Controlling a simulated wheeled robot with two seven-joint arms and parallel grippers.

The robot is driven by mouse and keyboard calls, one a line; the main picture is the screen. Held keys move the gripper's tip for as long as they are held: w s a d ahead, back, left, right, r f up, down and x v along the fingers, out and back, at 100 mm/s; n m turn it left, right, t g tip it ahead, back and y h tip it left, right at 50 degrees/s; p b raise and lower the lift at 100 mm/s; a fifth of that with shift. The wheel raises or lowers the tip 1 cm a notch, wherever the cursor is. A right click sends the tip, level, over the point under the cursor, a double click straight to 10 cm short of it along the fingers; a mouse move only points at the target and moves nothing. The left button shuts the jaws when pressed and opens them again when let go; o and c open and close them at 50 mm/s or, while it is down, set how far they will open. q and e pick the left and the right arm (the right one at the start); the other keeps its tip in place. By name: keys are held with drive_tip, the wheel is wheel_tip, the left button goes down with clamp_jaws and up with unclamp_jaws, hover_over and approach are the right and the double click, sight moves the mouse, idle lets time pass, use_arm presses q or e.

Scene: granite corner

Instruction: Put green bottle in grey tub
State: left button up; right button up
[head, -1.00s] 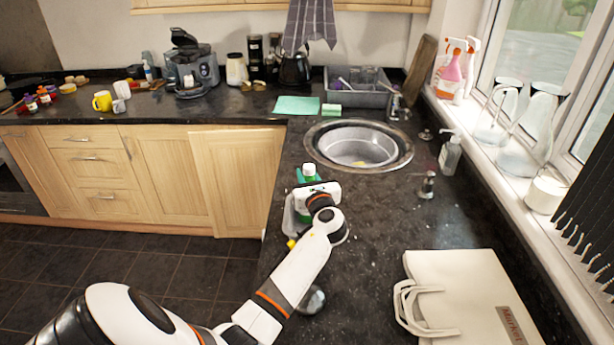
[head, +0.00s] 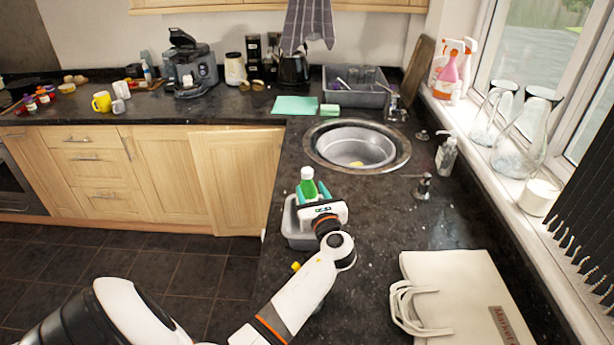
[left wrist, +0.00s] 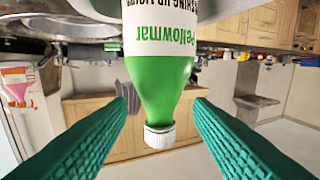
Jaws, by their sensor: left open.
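The green bottle (head: 309,187) with a white cap and white label shows just beyond my left gripper (head: 313,197). In the left wrist view the bottle (left wrist: 168,92) appears upside down, between the two teal fingers, with a gap on each side. My left gripper is open and does not grip it. My right gripper is not in view.
A round metal sink (head: 355,147) lies beyond the bottle. A soap dispenser (head: 446,156) and a small metal-topped item (head: 424,187) stand to the right. A cream bag (head: 455,290) lies at front right. The counter between is clear.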

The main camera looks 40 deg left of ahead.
use_arm(q)
drive_tip(key=p+v, duration=0.1)
drive_tip(key=v, duration=0.5)
drive_tip(key=shift+w+a, duration=0.1)
drive_tip(key=shift+f, duration=0.1)
